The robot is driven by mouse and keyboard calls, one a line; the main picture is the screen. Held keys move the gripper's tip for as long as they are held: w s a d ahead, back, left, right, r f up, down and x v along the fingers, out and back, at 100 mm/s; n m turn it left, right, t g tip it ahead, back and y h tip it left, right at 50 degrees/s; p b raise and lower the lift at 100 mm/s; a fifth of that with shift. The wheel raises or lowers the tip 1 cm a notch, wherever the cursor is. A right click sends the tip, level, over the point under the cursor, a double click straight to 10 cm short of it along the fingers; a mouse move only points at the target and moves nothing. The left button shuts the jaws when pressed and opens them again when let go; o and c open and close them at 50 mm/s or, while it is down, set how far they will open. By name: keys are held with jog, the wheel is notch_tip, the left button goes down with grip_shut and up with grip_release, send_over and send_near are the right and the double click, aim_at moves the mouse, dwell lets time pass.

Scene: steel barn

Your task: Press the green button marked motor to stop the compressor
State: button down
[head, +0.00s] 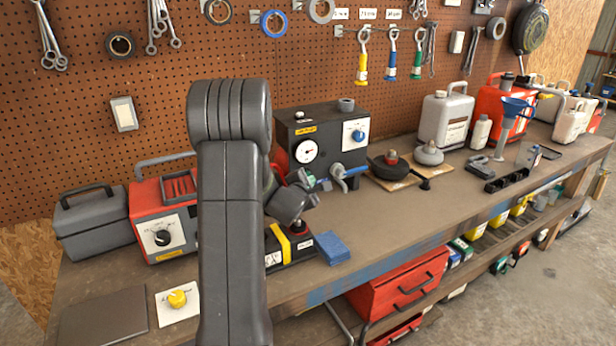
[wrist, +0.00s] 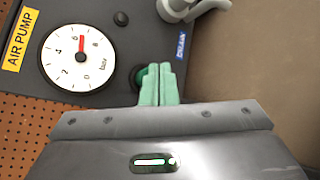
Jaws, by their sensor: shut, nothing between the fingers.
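The compressor is a dark box (head: 319,120) on the bench, with a white gauge, a blue dial and a yellow label on its front. A round green button (wrist: 140,78) in a dark ring sits right of the gauge, partly hidden behind my fingers. My gripper (wrist: 160,72) is shut and empty, its pale green fingertips at the button. I cannot tell whether they touch it. In the head view my gripper (head: 322,184) is low before the box.
A red charger-like box (head: 164,222) and a grey toolbox (head: 95,222) stand left. A metal tap (head: 345,177) juts out beside my gripper. A blue cloth stack (head: 332,247) lies in front. A yellow knob on a white plate (head: 177,298) is at the near left.

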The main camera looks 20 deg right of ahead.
jog(key=shift+w+p, duration=0.7)
dwell(0.6)
jog(key=shift+s+b, duration=0.4)
jog(key=shift+s, duration=0.8)
jog(key=s+b, duration=0.2)
jog(key=s, duration=0.4)
jog(key=shift+d, duration=0.3)
